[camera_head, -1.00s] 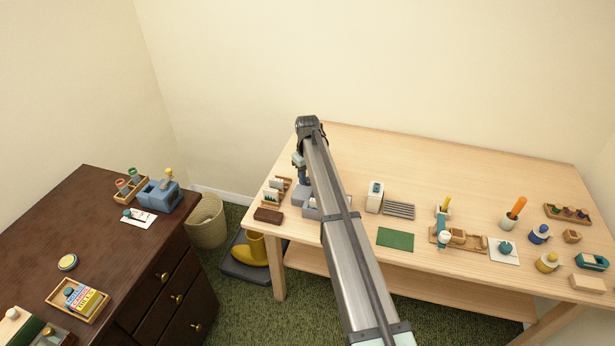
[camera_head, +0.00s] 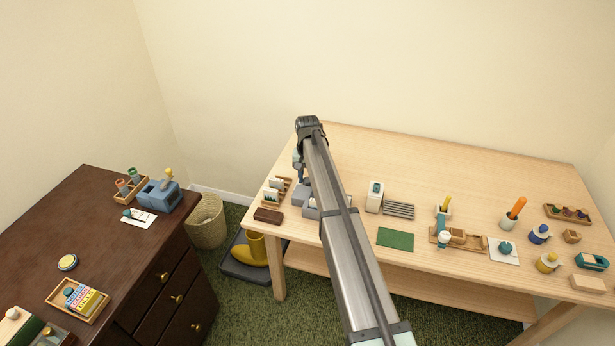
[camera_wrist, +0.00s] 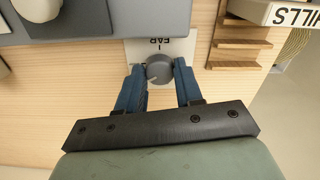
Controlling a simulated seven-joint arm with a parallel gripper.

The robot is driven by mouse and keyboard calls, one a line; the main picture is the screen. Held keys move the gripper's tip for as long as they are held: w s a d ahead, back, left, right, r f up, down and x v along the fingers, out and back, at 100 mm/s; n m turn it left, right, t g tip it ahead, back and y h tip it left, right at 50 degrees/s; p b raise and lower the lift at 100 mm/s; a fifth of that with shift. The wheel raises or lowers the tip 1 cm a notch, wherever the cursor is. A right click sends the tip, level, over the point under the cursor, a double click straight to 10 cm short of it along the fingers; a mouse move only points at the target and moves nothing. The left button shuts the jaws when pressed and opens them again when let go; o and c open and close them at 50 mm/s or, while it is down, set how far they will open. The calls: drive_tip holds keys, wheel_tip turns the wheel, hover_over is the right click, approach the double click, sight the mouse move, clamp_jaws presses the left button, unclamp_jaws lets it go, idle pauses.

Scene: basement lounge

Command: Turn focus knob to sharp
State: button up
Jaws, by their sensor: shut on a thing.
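The focus knob (camera_wrist: 159,70) is a round dark grey dial in the wrist view, with a pale pointer mark on its lower left. It sits over a white card (camera_wrist: 178,46) with printed letters, partly hidden, that read upside down. My gripper (camera_wrist: 160,86) has its two blue fingers on either side of the knob and is shut on it. A grey device (camera_wrist: 105,28) adjoins the card; in the head view its grey base (camera_head: 311,208) shows at the table's left end, partly hidden by my arm.
Wooden slotted racks (camera_wrist: 236,45) stand close to the right of the knob in the wrist view. A brown block (camera_head: 268,215) lies near the table's front left edge. A white box (camera_head: 375,197) and a grey ribbed mat (camera_head: 398,210) lie further right.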

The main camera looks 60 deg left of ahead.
sight(308, 179)
drive_tip(key=m, duration=0.6)
drive_tip(key=shift+m, duration=0.3)
idle(0.4)
drive_tip(key=o, duration=1)
drive_tip(key=shift+o, duration=0.2)
wheel_tip(308, 179, up, 14)
drive_tip(key=shift+f, duration=0.1)
idle(0.4)
